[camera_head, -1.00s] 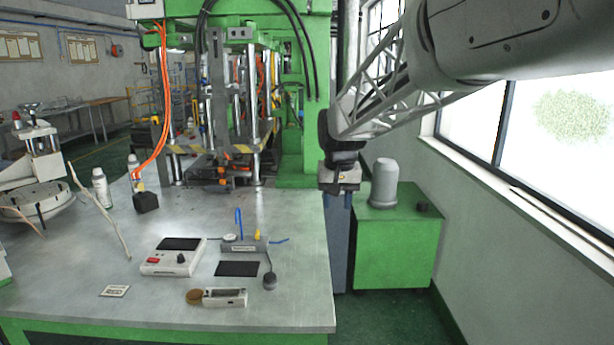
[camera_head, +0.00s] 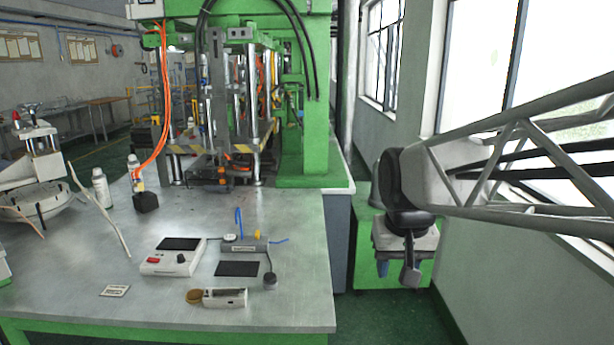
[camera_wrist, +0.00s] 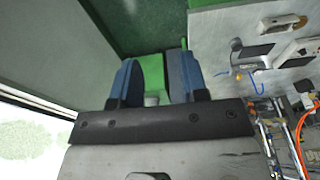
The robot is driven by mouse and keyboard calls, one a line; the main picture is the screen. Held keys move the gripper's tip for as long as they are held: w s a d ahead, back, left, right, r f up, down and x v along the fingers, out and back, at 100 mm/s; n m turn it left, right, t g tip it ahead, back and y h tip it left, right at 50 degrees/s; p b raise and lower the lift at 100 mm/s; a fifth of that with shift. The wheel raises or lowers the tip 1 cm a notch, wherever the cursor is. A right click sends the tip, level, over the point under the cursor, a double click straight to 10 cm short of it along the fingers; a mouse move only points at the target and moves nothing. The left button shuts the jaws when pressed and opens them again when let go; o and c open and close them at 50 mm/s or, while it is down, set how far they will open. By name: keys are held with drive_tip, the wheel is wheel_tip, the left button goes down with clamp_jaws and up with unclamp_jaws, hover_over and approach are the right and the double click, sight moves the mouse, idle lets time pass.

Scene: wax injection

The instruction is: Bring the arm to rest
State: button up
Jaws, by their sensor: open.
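My gripper (camera_head: 410,274) hangs in the right part of the head view, over the green cabinet and to the right of the workbench. In the wrist view my gripper (camera_wrist: 154,66) shows two blue fingers standing apart with nothing between them. The green cabinet (camera_wrist: 152,72) lies below, seen through the gap. Part of a grey cylinder (camera_wrist: 151,100) shows low between the fingers. In the head view the gripper and wrist hide that cylinder and much of the green cabinet (camera_head: 364,268).
The workbench (camera_head: 150,305) holds a white control box (camera_head: 172,262), a small clamp fixture (camera_head: 245,245) and a white device (camera_head: 224,298). The green press (camera_head: 305,140) stands behind. The wall and window (camera_head: 480,70) are close on the right.

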drive_tip(key=s+d+f, duration=0.1)
drive_tip(key=s+f, duration=0.2)
drive_tip(key=s, duration=0.4)
drive_tip(key=s+d+f, duration=0.2)
drive_tip(key=s+f, duration=0.1)
drive_tip(key=s, duration=0.4)
drive_tip(key=shift+s+f, duration=0.15)
drive_tip(key=shift+s, duration=0.25)
